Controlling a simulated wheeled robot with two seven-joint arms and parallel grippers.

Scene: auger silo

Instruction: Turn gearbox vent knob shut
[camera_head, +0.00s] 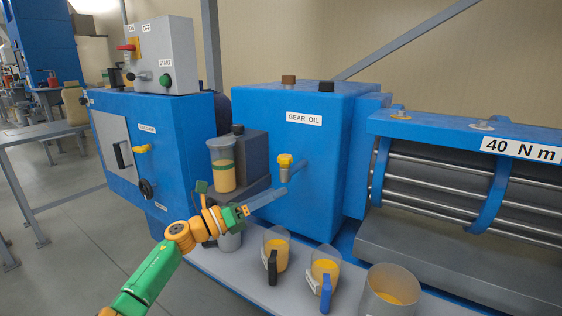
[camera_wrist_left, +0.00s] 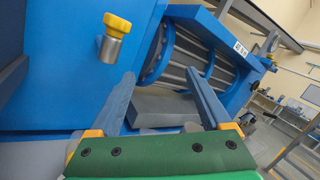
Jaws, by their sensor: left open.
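A yellow knob (camera_head: 285,159) on a short metal stem sticks out of the front of the blue gearbox (camera_head: 310,170) labelled GEAR OIL. In the left wrist view the knob (camera_wrist_left: 117,25) and its stem are at the upper left, outside the jaws. My left gripper (camera_head: 282,192) is just below the knob in the head view. In the left wrist view its two grey-blue fingers (camera_wrist_left: 163,80) are spread wide with nothing between them. A gap between the fingers and the knob shows there. My right gripper is not in view.
Cups of orange liquid, among them a black-handled cup (camera_head: 274,255) and a blue-handled cup (camera_head: 324,270), stand on the shelf below. A filled clear container (camera_head: 222,165) stands left of the gearbox. A blue cabinet with another yellow knob (camera_head: 141,149) is at the left.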

